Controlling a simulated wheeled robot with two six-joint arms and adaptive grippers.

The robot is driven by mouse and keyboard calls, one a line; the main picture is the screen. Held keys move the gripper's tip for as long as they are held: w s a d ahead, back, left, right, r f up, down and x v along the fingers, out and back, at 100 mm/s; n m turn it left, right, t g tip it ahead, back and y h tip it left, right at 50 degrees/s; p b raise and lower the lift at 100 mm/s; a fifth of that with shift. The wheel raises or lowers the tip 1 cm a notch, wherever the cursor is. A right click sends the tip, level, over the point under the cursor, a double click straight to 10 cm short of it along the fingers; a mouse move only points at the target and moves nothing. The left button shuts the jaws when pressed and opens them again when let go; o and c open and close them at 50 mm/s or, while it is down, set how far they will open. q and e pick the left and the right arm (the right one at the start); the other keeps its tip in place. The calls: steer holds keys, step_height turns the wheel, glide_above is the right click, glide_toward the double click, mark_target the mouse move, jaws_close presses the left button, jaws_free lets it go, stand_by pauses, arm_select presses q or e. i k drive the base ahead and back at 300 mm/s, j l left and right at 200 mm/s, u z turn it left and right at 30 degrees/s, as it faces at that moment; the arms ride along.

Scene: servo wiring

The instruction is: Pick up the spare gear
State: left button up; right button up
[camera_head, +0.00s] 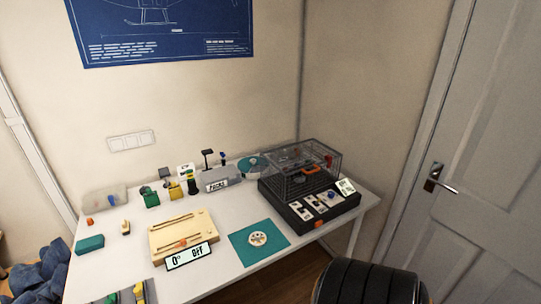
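A pale round disc with holes, which looks like the spare gear (258,239), lies flat on a teal mat (275,251) near the front of the white table. Nothing covers it, though its teeth are too small to make out. Neither my left nor my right gripper is in view.
A black unit with a clear box (300,157) stands right of the mat. A wooden block (166,233) with a "0° OFF" sign (190,256) stands left. Small parts line the back. A black ribbed shape (368,284) is at the bottom right.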

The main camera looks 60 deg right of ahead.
mark_target(258, 238)
steer(key=z, duration=1.7)
steer(key=i+j, duration=0.1)
